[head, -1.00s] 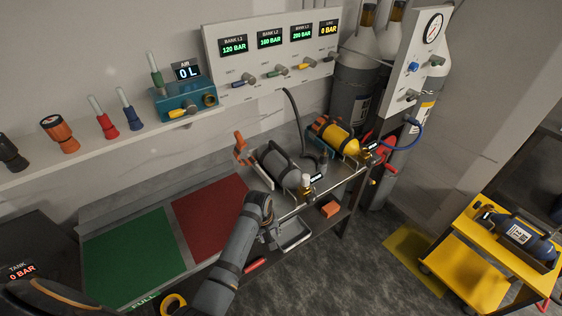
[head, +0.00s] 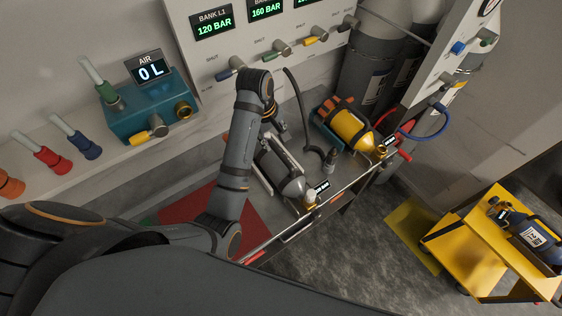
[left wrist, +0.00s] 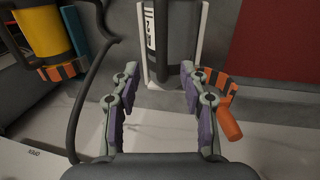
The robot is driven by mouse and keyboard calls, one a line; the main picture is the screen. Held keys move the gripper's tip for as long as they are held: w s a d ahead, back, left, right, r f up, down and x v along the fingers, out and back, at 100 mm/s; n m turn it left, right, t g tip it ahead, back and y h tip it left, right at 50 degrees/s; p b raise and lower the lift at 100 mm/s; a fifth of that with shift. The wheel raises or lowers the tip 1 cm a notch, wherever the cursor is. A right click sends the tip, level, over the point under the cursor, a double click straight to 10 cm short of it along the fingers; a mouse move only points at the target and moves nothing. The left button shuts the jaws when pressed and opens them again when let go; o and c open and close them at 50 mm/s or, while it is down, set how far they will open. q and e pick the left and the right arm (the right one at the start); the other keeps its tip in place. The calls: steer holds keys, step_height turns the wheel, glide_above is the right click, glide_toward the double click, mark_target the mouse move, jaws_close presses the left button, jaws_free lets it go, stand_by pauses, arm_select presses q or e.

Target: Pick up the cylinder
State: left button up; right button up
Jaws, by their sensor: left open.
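A grey cylinder (head: 283,168) lies in a cradle on the bench, its valve end and small display toward the bench's front edge. A yellow cylinder (head: 350,128) lies to its right, and a dark blue cylinder (head: 537,233) lies on the yellow cart. My left gripper (head: 272,122) is above the rear end of the grey cylinder, partly hidden by its own arm. In the left wrist view my left gripper (left wrist: 160,105) is open and empty, and the labelled grey cylinder (left wrist: 167,30) lies ahead between its fingers, apart from them. My right gripper is not in view.
An orange-handled clamp (left wrist: 228,110) is close beside one finger. A black hose (left wrist: 85,100) runs near the other. The valve panel (head: 260,65) and teal air unit (head: 150,105) stand behind the bench. A yellow cart (head: 480,240) stands at the right.

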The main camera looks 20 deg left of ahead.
mark_target(281, 154)
arm_select(q)
steer(key=f, duration=0.2)
steer(key=shift+s+d+f, duration=0.25)
steer(key=shift+d+f, duration=0.1)
steer(key=shift+w+f, duration=0.5)
steer(key=shift+f, duration=0.35)
steer(key=shift+d+f+p, duration=0.15)
steer(key=shift+f+p, duration=0.4)
steer(key=shift+p, duration=0.1)
steer(key=shift+s+d+f+p, duration=0.1)
steer(key=shift+d+f+p, duration=0.15)
steer(key=shift+f, duration=0.4)
steer(key=shift+d+f+p, duration=0.15)
steer(key=shift+f+p, duration=0.05)
steer(key=shift+f, duration=1.1)
steer(key=shift+w+f, duration=0.1)
steer(key=shift+w, duration=0.15)
steer(key=shift+s, duration=0.1)
jaws_close()
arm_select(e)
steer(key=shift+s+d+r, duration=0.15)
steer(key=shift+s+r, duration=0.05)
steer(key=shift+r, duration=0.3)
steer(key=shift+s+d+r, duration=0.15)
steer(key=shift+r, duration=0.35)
